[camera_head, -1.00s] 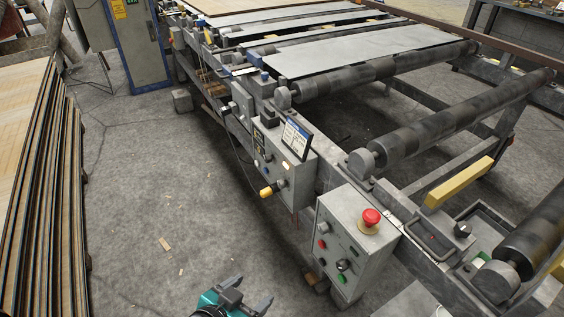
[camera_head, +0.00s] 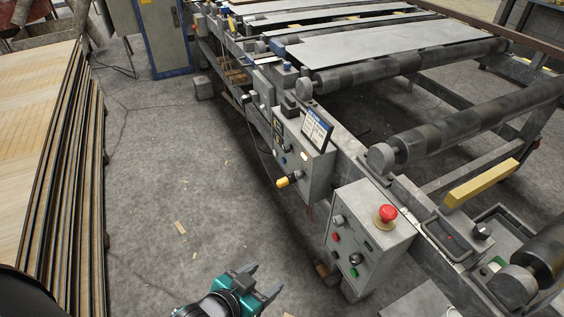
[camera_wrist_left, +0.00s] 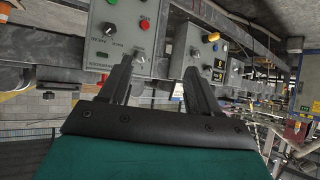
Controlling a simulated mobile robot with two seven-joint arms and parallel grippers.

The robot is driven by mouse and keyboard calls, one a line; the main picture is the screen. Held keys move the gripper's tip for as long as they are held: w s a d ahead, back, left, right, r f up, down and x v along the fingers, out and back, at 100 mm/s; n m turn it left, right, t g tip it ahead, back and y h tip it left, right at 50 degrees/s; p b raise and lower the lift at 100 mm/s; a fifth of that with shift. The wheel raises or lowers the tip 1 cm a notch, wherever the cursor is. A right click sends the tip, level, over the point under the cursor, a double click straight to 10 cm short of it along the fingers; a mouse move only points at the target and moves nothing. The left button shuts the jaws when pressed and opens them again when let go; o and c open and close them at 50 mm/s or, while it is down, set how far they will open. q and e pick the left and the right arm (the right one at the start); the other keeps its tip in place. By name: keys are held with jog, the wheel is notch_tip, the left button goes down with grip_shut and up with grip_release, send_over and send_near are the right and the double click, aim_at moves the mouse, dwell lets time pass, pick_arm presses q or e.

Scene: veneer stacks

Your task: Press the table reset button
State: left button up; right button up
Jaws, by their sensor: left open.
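A grey control box (camera_head: 372,243) at lower right has a red mushroom button (camera_head: 387,214) on top. Its front face carries a small red button (camera_head: 335,237), a black knob (camera_head: 355,258) and a green button (camera_head: 353,273). I cannot read which control is labelled reset. My left gripper (camera_head: 264,280) is open and empty, left of this box and apart from it. My right gripper is not seen.
A second grey box with a yellow knob (camera_head: 283,182) and a small screen (camera_head: 317,128) hangs further along the conveyor frame. Rollers (camera_head: 470,122) and sheets lie behind. A veneer stack (camera_head: 45,170) stands at left. The concrete floor (camera_head: 190,170) between is mostly clear.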

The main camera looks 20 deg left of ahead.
pick_arm(q)
grip_shut()
dwell(0.3)
dwell(1.1)
